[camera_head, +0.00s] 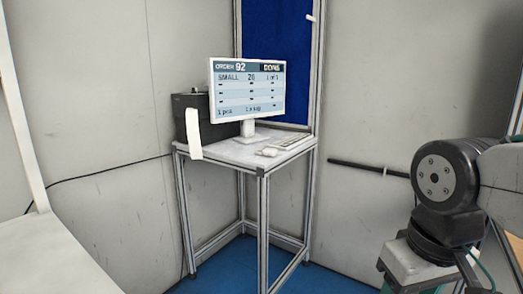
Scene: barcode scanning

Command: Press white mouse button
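A small white mouse (268,152) lies on the white top of a metal-frame table (228,154), near its front edge. Its button cannot be made out at this size. A white monitor (247,90) stands behind it and shows an order screen with "ORDER 92" and "DONE". Part of my arm is at the right edge, well apart from the table. My gripper is not in view.
A pale keyboard (294,140) lies to the right of the mouse. A black printer (190,112) with a white paper strip (194,134) hanging from it stands at the table's left. A white surface (55,260) fills the lower left. Blue floor (237,265) shows around the table legs.

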